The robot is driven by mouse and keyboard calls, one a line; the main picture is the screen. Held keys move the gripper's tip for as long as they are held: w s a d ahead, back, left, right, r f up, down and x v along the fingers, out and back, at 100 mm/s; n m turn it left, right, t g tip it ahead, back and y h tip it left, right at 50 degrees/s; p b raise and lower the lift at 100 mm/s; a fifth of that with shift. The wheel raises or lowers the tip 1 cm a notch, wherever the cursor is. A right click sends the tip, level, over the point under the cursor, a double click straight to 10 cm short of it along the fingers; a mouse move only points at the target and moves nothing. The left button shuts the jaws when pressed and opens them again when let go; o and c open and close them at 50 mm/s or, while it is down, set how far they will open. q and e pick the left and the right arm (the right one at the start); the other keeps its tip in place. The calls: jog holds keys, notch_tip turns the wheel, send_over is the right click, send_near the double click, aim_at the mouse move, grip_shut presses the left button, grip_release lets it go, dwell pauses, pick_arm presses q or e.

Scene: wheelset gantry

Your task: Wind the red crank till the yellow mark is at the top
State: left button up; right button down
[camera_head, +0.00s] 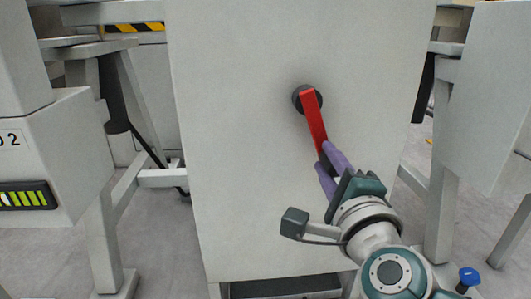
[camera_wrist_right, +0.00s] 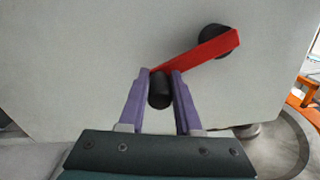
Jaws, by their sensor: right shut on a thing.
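The red crank (camera_head: 314,121) is on the front of a pale grey panel. Its arm runs from a dark round hub (camera_head: 298,97) down and slightly right. My right gripper (camera_head: 327,172) is shut on the crank's dark handle at the lower end of the arm. In the right wrist view the red crank (camera_wrist_right: 198,55) slants up right to its hub (camera_wrist_right: 214,41), and the black handle (camera_wrist_right: 160,90) sits between the purple fingers of my right gripper (camera_wrist_right: 160,98). I see no yellow mark on the hub or panel. My left gripper is not in view.
The pale panel (camera_head: 235,150) fills the middle. Grey frame legs (camera_head: 102,230) stand to its left and others (camera_head: 440,205) to its right. A box with a green striped display (camera_head: 28,196) is at far left. A yellow-black striped bar (camera_head: 135,27) is behind. Grey floor shows between the legs.

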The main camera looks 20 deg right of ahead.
jog(key=shift+w+a+f+m+b, duration=0.1)
jog(key=shift+a+f+m+b, duration=0.15)
jog(key=shift+a+f+m, duration=0.25)
jog(key=shift+a+f+m+b, duration=0.2)
jog(key=shift+a+f+m, duration=0.05)
jog(key=shift+a+m, duration=0.5)
jog(key=shift+m, duration=0.15)
jog(key=c, duration=0.9)
grip_release()
jog(key=shift+w+r, duration=0.1)
jog(key=o, duration=0.3)
jog(key=shift+r, duration=0.1)
jog(key=shift+r, duration=0.1)
jog(key=p+v, duration=0.3)
jog(key=v, duration=0.7)
